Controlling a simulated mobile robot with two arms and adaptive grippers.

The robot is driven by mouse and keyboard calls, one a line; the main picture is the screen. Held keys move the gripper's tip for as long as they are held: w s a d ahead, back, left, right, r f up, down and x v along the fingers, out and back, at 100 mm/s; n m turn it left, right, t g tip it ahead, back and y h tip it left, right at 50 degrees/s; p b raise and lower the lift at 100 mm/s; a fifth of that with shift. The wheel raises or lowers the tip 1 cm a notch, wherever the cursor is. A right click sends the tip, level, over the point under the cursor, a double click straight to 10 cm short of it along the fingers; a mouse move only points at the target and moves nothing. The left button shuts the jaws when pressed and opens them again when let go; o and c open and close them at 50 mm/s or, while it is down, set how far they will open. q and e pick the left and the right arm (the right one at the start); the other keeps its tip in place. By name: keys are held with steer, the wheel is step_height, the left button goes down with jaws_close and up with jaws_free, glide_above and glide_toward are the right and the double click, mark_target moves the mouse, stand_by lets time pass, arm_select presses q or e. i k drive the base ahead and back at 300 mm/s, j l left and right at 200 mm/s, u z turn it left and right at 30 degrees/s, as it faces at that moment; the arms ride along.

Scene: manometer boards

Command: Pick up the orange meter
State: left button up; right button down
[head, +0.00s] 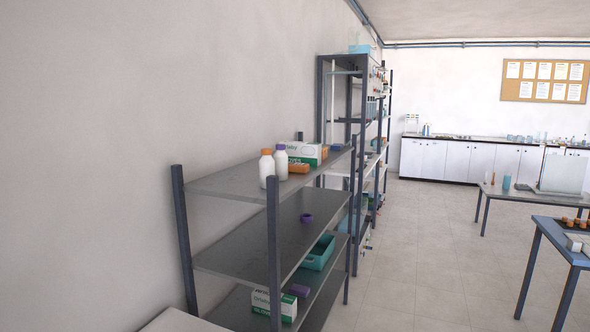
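A small orange block-shaped thing (298,168) lies on the top board of the near shelf (228,182), just right of two white bottles and in front of a glove box. It may be the orange meter, but it is too small to tell. Several small orange-topped things (574,222) are on the blue-framed table (552,232) at the right edge; I cannot tell what they are. Neither of my grippers is in view.
A white bottle with an orange cap (267,170), one with a purple cap (281,162) and a glove box (304,153) crowd the shelf top. A teal bin (319,254) is lower down. Open floor (425,250) lies between shelf and tables.

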mark_target(293, 167)
steer(key=i+l+u, duration=0.45)
steer(key=i+l, duration=0.7)
steer(key=l, duration=0.1)
